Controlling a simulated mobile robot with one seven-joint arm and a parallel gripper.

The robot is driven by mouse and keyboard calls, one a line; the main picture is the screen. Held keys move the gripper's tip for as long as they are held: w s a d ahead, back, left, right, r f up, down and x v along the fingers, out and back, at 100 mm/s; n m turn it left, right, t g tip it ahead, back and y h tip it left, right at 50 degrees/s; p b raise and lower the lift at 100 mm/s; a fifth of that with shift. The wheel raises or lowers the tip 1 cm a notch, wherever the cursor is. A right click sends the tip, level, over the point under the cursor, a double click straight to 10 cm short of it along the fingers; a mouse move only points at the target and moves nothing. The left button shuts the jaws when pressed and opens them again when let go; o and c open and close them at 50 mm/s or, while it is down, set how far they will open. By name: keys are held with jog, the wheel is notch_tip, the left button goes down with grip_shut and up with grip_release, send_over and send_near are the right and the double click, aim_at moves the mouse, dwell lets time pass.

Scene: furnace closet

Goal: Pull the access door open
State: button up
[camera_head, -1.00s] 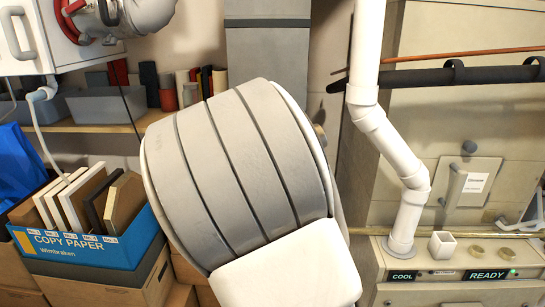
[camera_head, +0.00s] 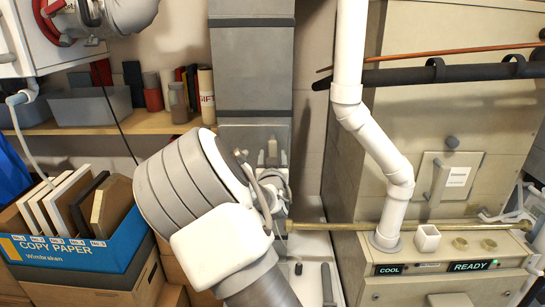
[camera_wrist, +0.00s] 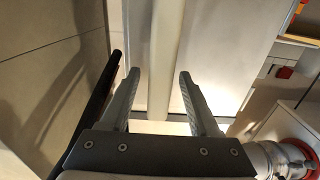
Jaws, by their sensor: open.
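The access door (camera_head: 452,182) looks like a small, pale panel with a white label on the front of the beige furnace. It appears shut, flat against the furnace. A grey upright bar handle (camera_head: 435,180) is on its left side. My gripper (camera_wrist: 157,74) is open, with nothing between its fingers. In the wrist view, a pale pipe (camera_wrist: 165,60) runs beyond the gap between the fingers. The door and its handle cannot be made out in that view. In the head view my arm reaches up from below centre, left of the door and apart from it.
A white pipe (camera_head: 375,140) stands between my arm and the door. A black pipe (camera_head: 400,76) crosses above the door. A brass pipe (camera_head: 335,226) runs low across the furnace. A small white cup (camera_head: 427,238) stands on the ledge. A blue box (camera_head: 80,252) is at left.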

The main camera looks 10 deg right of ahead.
grip_shut()
dwell(1.4)
